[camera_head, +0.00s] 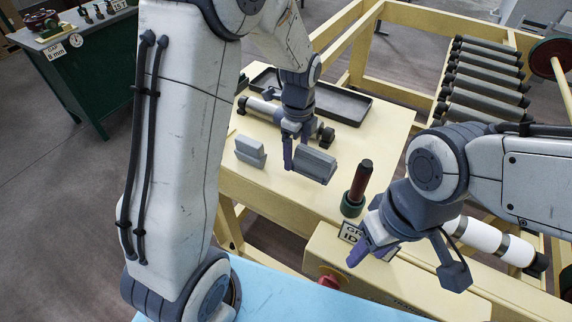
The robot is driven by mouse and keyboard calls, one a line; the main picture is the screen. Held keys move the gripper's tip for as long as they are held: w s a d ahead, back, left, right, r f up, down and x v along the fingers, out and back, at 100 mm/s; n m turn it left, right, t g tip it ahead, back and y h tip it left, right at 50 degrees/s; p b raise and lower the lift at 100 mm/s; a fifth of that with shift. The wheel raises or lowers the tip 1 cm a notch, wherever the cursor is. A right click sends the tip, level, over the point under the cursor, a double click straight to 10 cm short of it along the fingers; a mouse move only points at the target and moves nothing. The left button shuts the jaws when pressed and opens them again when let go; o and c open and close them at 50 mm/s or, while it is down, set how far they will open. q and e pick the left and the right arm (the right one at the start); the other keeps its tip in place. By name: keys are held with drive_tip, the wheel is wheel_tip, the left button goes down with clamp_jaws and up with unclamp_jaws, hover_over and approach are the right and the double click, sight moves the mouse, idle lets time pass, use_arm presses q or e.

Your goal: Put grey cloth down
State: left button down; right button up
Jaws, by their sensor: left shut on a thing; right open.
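My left gripper (297,152) reaches down over the cream bench and is shut on the grey cloth (317,165), a folded, block-like grey piece. The cloth is at or just above the bench top; I cannot tell whether it touches. A second grey piece (250,152), stepped in shape, stands on the bench to the left of the cloth, apart from it. My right gripper (372,249) is open at the bench's near right edge, by a sign plate, and holds nothing that I can see.
A dark tray (342,103) lies at the back of the bench (285,192), with a grey and black roller-like tool (262,109) before it. A brown-handled tool in a green base (358,185) stands near the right gripper. A red knob (330,279) is on the front. Rollers (484,82) are at right.

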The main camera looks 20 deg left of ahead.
sight(285, 177)
use_arm(q)
drive_tip(key=shift+s+a+f, duration=0.4)
drive_tip(key=shift+a+f, duration=0.05)
drive_tip(key=shift+a, duration=0.15)
drive_tip(key=shift+s+a+f, duration=0.4)
drive_tip(key=shift+a+f, duration=0.05)
drive_tip(key=shift+a, duration=0.1)
drive_tip(key=shift+f+p, duration=0.55)
drive_tip(key=shift+f, duration=1.4)
drive_tip(key=shift+f, duration=0.15)
unclamp_jaws()
